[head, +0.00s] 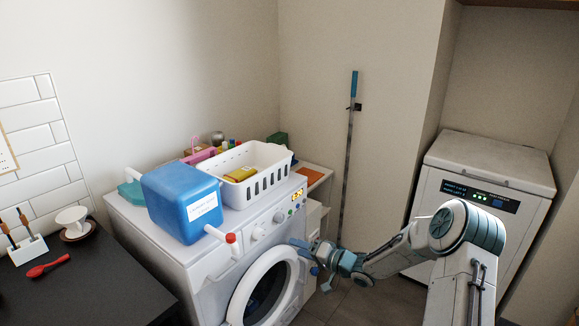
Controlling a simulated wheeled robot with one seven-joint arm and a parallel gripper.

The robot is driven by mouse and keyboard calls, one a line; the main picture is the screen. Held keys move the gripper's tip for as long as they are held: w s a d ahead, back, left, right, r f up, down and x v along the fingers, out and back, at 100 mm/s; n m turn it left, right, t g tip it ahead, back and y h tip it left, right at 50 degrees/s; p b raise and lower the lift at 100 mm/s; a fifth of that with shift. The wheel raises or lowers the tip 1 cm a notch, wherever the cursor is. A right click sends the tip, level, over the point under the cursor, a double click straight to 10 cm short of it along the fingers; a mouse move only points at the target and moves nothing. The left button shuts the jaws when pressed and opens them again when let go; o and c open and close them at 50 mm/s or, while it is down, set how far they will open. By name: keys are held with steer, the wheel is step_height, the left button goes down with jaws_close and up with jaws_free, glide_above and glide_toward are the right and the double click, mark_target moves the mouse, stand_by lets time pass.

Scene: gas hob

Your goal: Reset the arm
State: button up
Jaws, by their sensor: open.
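My arm (395,252) reaches from the lower right toward the left, with its elbow raised. My gripper (307,257) is at its left end, open, just right of the upper rim of the round washing machine door (285,262). No object shows between its fingers. I cannot tell whether a finger touches the door rim or machine front. The white washing machine (190,262) stands left of my gripper.
A blue-handled pole (348,150) leans at the wall behind my gripper. A white appliance (490,165) stands right. A dark counter (90,285) is left.

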steer(key=s+d+r+n+g+h+p, duration=0.1)
steer(key=s+d+r+h+p, duration=0.1)
steer(key=s+d+r+h, duration=0.45)
steer(key=s+d+r+h+p, duration=0.1)
steer(key=s+d+r+h, duration=0.3)
steer(key=r+h, duration=0.4)
steer(key=s+r+g+p, duration=0.1)
steer(key=s+r+g, duration=0.2)
steer(key=s, duration=1)
steer(key=s+a+r+g+y+p, duration=0.1)
steer(key=s+r, duration=0.4)
steer(key=s, duration=0.9)
steer(key=shift+g+p, duration=0.35)
steer(key=shift+g, duration=0.55)
steer(key=shift+r, duration=0.1)
